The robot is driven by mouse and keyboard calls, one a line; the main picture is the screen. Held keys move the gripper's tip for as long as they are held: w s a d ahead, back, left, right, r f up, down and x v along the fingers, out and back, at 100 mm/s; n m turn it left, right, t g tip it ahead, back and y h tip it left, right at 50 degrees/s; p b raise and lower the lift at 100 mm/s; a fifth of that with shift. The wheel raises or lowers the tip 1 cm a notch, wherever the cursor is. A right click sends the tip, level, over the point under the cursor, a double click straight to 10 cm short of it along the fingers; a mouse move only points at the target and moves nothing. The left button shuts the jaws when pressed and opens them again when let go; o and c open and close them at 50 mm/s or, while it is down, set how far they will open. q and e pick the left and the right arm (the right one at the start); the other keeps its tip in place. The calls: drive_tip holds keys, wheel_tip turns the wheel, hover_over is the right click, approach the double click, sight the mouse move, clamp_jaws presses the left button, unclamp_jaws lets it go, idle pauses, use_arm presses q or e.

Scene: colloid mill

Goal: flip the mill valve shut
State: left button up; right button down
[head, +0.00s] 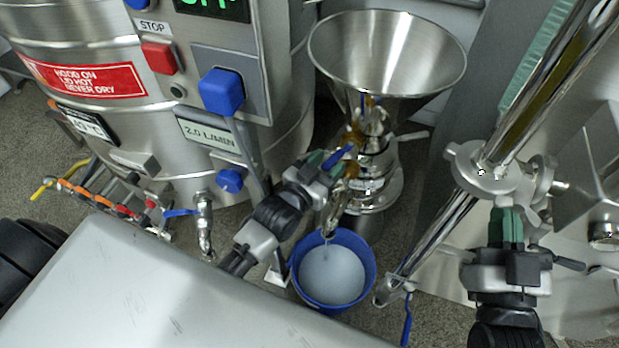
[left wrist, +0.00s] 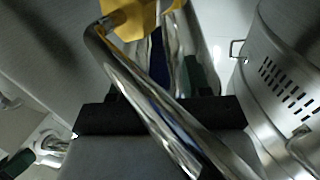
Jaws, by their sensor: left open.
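The mill (head: 372,160) stands under a steel funnel (head: 388,55), with amber-coloured parts at its side. A small blue valve handle (head: 341,155) sticks out at its left. My left gripper (head: 328,163) is open, its green fingertips at this handle; I cannot tell if they touch it. In the left wrist view a blue strip (left wrist: 158,60) shows between the fingers, below a yellow part (left wrist: 130,18), and a bent chrome pipe (left wrist: 150,95) crosses in front and hides part of them. My right gripper (head: 507,228) points up near a pipe clamp; its fingers look close together.
A blue bucket (head: 333,300) of pale liquid stands below the mill's spout (head: 329,218). A steel control cabinet (head: 236,60) with a blue knob (head: 222,92) and red button stands left. Chrome pipes (head: 540,90) and a clamp (head: 487,168) crowd the right. A perforated steel drum (left wrist: 285,80) is close right in the wrist view.

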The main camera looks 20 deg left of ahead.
use_arm(q)
drive_tip(key=p+v, duration=0.2)
drive_tip(key=v, duration=0.7)
use_arm(e)
wheel_tip(320, 180, down, 7)
drive_tip(key=d+g+h, duration=0.1)
drive_tip(key=g, duration=0.5)
drive_tip(key=shift+s+d+h, duration=0.2)
drive_tip(key=shift+s+h, duration=0.05)
drive_tip(key=shift+h, duration=0.15)
drive_tip(key=shift+r, duration=0.1)
